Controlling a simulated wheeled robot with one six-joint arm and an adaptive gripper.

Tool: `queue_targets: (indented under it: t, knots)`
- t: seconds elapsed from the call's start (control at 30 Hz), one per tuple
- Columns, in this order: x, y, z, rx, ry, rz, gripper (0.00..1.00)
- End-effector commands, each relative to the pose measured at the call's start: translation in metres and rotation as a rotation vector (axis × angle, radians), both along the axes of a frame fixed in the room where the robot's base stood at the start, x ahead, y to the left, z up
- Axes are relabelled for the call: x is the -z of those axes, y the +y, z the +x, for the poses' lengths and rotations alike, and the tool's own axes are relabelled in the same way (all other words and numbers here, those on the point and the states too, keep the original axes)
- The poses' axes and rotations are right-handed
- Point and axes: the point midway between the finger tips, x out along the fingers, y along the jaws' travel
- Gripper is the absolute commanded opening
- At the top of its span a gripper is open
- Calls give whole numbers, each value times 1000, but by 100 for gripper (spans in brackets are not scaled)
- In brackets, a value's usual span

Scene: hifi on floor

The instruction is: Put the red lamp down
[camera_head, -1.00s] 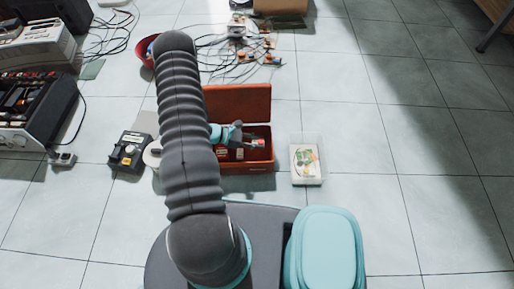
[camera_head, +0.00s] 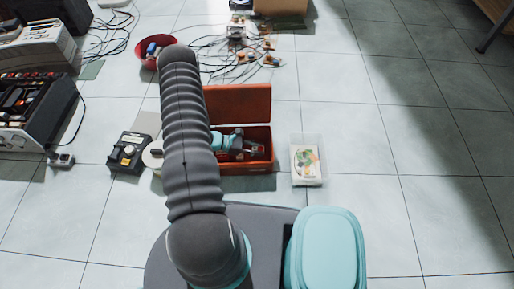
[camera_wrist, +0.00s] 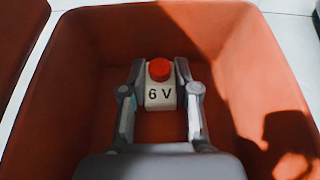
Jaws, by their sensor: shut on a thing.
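The red lamp (camera_wrist: 160,70) has a round red cap on a white block marked "6 V". My gripper (camera_wrist: 160,80) is shut on it, with one finger on each side of the block. In the wrist view the lamp is upright inside the red-orange box (camera_wrist: 85,100), whose walls surround it; I cannot tell whether it touches the box floor. In the head view the box (camera_head: 245,169) stands open on the floor with its lid up at the back. My gripper (camera_head: 250,150) reaches down into its right part there, and the lamp is too small to make out clearly.
A clear tray with cards (camera_head: 306,163) stands right of the box. A black-and-yellow device (camera_head: 127,153) and a white roll (camera_head: 152,156) are to its left. Cables and small parts (camera_head: 245,58) and a red bowl (camera_head: 145,59) lie behind. Floor at the right is clear.

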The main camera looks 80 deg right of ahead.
Motion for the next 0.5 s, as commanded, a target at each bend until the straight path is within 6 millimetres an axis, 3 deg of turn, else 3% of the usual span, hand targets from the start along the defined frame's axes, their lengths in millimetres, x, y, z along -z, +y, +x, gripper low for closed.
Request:
queue_targets:
  t: [0.17, 0.2, 0.3, 0.5]
  knots:
    - [6, 0, 0, 0, 0, 0, 2]
    - [6, 0, 0, 0, 0, 1, 32]
    - [7, 0, 0, 0, -1, 1, 55]
    - [9, 0, 0, 0, -1, 1, 55]
